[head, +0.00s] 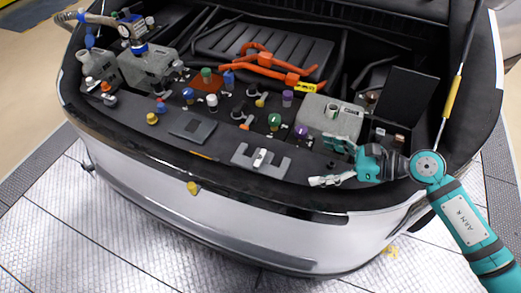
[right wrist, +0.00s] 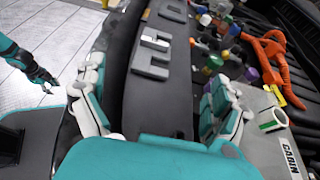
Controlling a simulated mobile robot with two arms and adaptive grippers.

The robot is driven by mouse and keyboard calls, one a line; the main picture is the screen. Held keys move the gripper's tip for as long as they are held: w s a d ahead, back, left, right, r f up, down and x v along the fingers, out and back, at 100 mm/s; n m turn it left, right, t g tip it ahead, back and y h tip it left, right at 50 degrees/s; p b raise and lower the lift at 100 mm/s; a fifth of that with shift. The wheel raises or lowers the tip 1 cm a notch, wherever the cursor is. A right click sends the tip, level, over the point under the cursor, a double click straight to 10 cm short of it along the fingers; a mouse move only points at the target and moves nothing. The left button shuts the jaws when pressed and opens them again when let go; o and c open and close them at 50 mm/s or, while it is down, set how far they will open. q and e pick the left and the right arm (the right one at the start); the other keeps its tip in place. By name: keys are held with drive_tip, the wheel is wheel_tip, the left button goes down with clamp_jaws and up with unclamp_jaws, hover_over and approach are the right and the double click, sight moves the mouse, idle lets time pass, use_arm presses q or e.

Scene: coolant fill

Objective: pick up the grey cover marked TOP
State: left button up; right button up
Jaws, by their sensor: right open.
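A grey cover (head: 247,157) with notched sides and a pale raised grip in its middle lies flat on the dark front panel. It also shows in the right wrist view (right wrist: 151,65), beyond my fingers. I cannot read a TOP mark on it. My right gripper (head: 333,163) is open and empty, to the right of this cover and apart from it. Its two spread fingers frame bare panel in the right wrist view (right wrist: 158,105). A small teal arm end, seemingly my left gripper (right wrist: 45,82), shows over the floor; its jaws are too small to judge.
A flat dark-grey plate (head: 192,127) lies left of the cover. Several coloured caps, including a purple one (head: 301,131), stand behind. A grey housing (head: 344,121) and an open black box (head: 408,95) stand behind my right gripper. The panel's front strip is mostly clear.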

drive_tip(key=p, duration=0.3)
approach(264, 157)
drive_tip(key=shift+a+r, duration=0.4)
drive_tip(key=shift+a, duration=0.2)
drive_tip(key=x, duration=0.2)
drive_tip(key=shift+w+a+f, duration=0.25)
drive_tip(key=shift+p+x, duration=0.4)
drive_tip(key=shift+x, duration=0.45)
drive_tip(key=p+x, duration=0.1)
drive_tip(key=x, duration=0.2)
drive_tip(key=shift+a+f, duration=0.25)
drive_tip(key=shift+f, duration=0.05)
drive_tip(key=shift+w+a+f, duration=0.1)
drive_tip(key=shift+a+f, duration=0.05)
drive_tip(key=shift+a, duration=0.1)
drive_tip(key=shift+f, duration=0.1)
use_arm(q)
drive_tip(key=s+r, duration=0.3)
drive_tip(key=r, duration=0.2)
drive_tip(key=shift+s+r+g, duration=0.15)
drive_tip(key=shift+s+g, duration=0.15)
drive_tip(key=shift+s, duration=0.05)
use_arm(e)
drive_tip(key=c, duration=1.3)
